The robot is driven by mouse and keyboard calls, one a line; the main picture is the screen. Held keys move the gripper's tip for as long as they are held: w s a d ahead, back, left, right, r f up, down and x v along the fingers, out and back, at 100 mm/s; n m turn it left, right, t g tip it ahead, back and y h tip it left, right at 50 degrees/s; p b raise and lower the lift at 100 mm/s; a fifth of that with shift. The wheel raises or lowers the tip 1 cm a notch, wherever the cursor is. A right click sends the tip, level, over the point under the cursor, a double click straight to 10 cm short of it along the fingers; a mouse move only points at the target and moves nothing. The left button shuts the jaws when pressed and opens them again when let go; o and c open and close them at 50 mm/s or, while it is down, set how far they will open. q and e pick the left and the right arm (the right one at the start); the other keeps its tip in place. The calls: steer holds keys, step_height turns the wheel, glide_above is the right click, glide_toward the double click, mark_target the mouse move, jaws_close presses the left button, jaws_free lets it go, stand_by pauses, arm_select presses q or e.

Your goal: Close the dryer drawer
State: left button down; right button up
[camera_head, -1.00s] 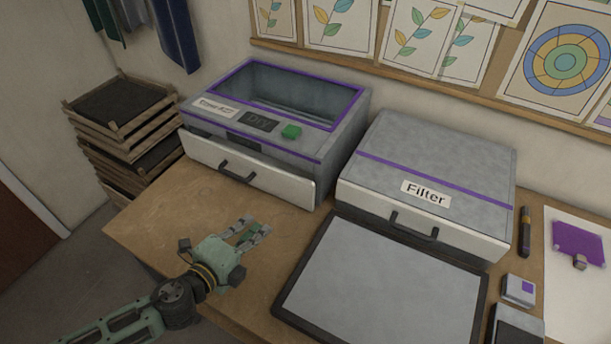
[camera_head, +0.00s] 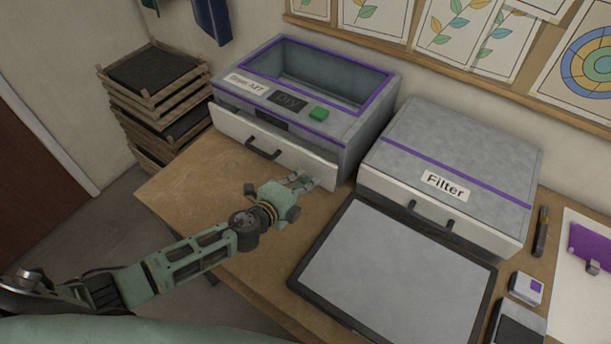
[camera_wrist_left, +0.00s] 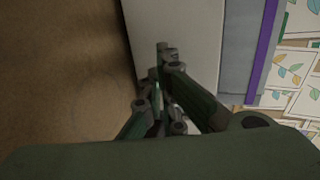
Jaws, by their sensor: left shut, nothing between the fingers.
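The dryer (camera_head: 345,133) is a grey box with purple trim, a glass-like top window and a green button, at the back left of the table in the head view. Its white drawer (camera_head: 218,118) has a dark handle (camera_head: 262,150) and stands slightly out from the body. My left gripper (camera_head: 308,180) is shut and empty, with its fingertips close to the right part of the drawer front. In the left wrist view the fingers (camera_wrist_left: 165,55) overlap the white drawer front (camera_wrist_left: 195,22); I cannot tell whether they touch it. My right gripper is not in view.
A grey filter box (camera_head: 455,150) with a handle stands right of the dryer. A dark-framed grey panel (camera_head: 395,275) lies in front of it. Wooden trays (camera_head: 150,100) are stacked at the left. The wooden table (camera_head: 190,190) is bare at front left.

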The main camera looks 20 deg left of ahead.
mark_target(312, 171)
arm_select(q)
steer(key=shift+w+d, duration=0.15)
steer(key=shift+w, duration=0.25)
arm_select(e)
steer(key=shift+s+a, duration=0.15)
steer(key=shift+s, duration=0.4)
arm_select(q)
steer(key=shift+w, duration=0.1)
steer(key=shift+w+d, duration=0.2)
steer(key=shift+w, duration=0.4)
steer(key=shift+w+d, duration=0.2)
steer(key=shift+w, duration=0.35)
steer(key=shift+s+r, duration=0.1)
steer(key=shift+a, duration=0.1)
